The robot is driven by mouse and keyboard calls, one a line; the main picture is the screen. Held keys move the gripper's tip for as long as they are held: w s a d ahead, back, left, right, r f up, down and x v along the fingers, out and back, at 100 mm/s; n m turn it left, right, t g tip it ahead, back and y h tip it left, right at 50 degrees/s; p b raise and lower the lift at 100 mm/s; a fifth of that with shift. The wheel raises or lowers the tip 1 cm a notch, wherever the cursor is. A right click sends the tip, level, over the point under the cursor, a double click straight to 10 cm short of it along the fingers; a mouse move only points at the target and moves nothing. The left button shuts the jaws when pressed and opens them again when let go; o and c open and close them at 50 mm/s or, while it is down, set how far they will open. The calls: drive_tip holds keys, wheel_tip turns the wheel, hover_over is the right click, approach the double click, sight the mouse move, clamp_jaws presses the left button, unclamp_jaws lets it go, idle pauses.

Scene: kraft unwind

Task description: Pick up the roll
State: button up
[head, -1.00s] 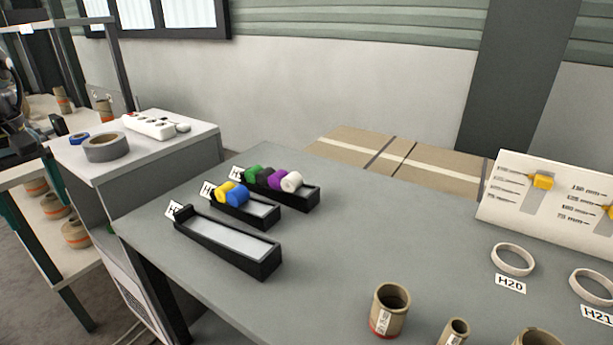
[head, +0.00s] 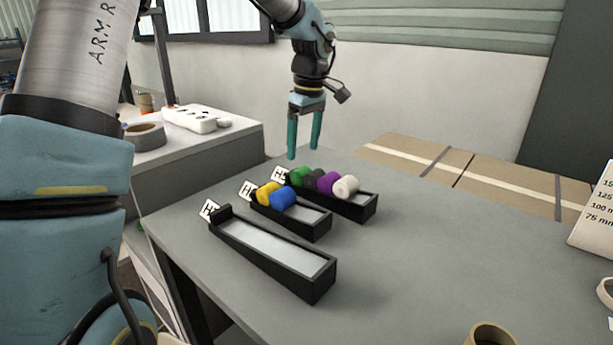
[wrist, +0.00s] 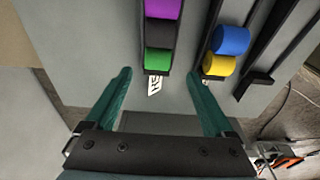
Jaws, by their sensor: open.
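Several small coloured rolls lie in two black sloped trays on the grey table. The far tray (head: 362,204) holds a green roll (head: 299,175), a dark roll (head: 313,179), a purple roll (head: 328,183) and a white roll (head: 346,187). The middle tray (head: 318,231) holds a yellow roll (head: 267,192) and a blue roll (head: 284,198). My gripper (head: 304,152) is open and empty, pointing down above the far tray's labelled end. In the wrist view the green roll (wrist: 158,60) is nearest, just beyond the fingertips; the white roll is not in that view.
An empty black tray (head: 318,287) lies nearest on the table. A cabinet at left bears a grey tape ring (head: 146,135) and a white power strip (head: 190,118). A cardboard tube (head: 490,335) stands at the front right. The table's right middle is clear.

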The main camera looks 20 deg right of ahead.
sight(302, 168)
drive_tip(key=shift+w+f+p, duration=0.15)
drive_tip(key=shift+f+p, duration=0.1)
drive_tip(key=shift+f, duration=0.8)
drive_tip(key=shift+w+f+p, duration=0.2)
drive_tip(key=shift+f+p, duration=0.1)
drive_tip(key=shift+f, duration=0.7)
drive_tip(key=shift+w+f+p, duration=0.15)
drive_tip(key=shift+f+p, duration=0.1)
drive_tip(key=shift+f, duration=0.8)
clamp_jaws()
